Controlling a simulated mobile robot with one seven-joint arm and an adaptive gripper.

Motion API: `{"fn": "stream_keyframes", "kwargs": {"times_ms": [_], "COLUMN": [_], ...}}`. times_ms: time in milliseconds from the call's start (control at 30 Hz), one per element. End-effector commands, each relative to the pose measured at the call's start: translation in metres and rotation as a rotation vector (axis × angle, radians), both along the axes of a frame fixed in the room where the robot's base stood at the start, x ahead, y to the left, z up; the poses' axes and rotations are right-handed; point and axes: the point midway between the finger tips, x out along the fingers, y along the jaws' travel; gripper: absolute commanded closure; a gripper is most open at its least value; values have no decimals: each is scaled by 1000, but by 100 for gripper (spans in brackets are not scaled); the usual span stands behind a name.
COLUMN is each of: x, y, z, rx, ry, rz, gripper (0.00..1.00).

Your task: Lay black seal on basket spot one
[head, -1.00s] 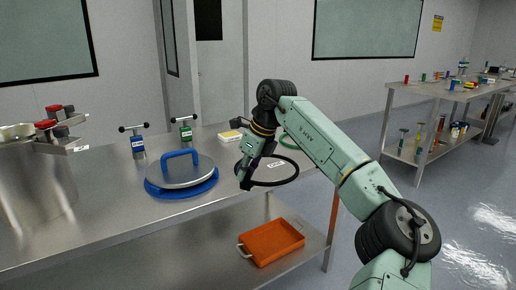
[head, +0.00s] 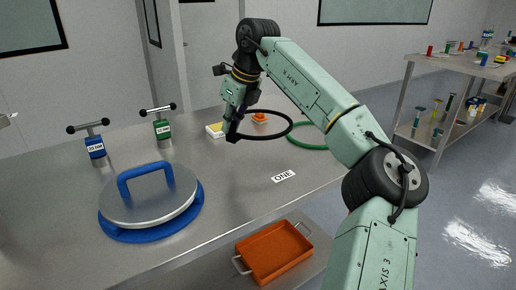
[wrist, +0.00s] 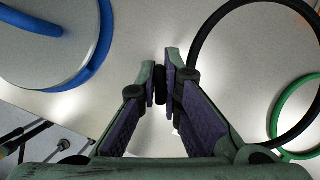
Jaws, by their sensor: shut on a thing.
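The black seal (head: 268,138) is a thin black ring. My gripper (head: 232,136) is shut on its left edge and holds it level, apart from the tabletop. In the wrist view the fingers (wrist: 161,85) pinch the ring's edge, and the black seal (wrist: 203,38) curves off to the right. A white label reading ONE (head: 283,176) lies on the bare table (head: 235,205), below and a little right of the ring in the head view. An orange basket (head: 275,255) with side handles sits on the lower shelf.
A metal lid (head: 150,196) with blue handle and rim lies left on the table. Two T-handled tools, blue (head: 96,147) and green (head: 163,130), stand behind it. Table around the label is clear.

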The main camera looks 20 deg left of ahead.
Motion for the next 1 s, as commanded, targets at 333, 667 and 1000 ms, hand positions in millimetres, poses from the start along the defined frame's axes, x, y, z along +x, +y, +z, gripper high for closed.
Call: {"fn": "stream_keyframes", "kwargs": {"times_ms": [333, 667, 1000], "x": [-1, -2, -1], "y": [0, 1, 1], "z": [-47, -80, -99], "rx": [1, 0, 1], "ry": [3, 3, -1], "rz": [-1, -1, -3], "gripper": [100, 100, 100]}}
